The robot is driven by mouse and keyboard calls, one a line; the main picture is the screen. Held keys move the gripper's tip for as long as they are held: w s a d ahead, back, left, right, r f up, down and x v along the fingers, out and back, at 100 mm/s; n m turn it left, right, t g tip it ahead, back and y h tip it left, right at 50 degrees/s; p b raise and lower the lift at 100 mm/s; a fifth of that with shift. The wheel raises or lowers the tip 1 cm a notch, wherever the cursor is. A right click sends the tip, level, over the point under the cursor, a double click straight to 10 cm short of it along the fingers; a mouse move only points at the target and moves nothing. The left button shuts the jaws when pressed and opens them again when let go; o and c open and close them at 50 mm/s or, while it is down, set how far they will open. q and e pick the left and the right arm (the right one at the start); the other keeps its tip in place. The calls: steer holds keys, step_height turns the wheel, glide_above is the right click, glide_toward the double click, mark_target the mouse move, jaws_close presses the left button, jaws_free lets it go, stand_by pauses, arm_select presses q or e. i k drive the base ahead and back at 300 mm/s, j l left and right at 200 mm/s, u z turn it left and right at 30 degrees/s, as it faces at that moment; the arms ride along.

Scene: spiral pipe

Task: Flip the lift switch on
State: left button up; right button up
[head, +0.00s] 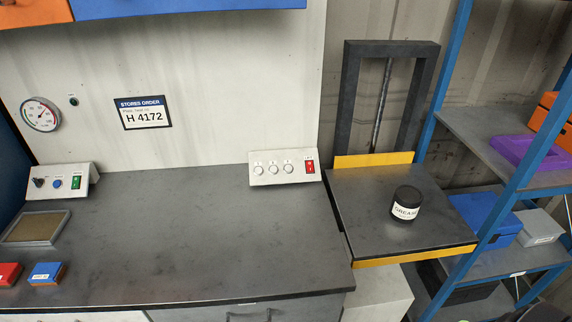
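A white panel (264,176) at the back right of the bench carries three round white dials and a red rocker switch (310,167). Lettering on the switches is too small to read. The lift (350,110) stands right of the bench, with a dark frame, a screw and a yellow-edged platform (365,220). A black can labelled GREASE (405,203) stands upright on the platform. Neither of my grippers is in view.
The middle of the bench (190,235) is clear. A shallow tray (36,228), a red box (9,274) and a blue box (46,273) lie at its left. A blue-framed shelf (480,115) with bins stands at the right. A sign (143,113) reads H 4172.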

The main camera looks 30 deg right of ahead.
mark_target(309, 163)
steer(key=l+z, duration=0.45)
steer(key=z, duration=0.25)
steer(key=i+l+z, duration=0.15)
steer(key=z, duration=0.2)
steer(key=l, duration=0.05)
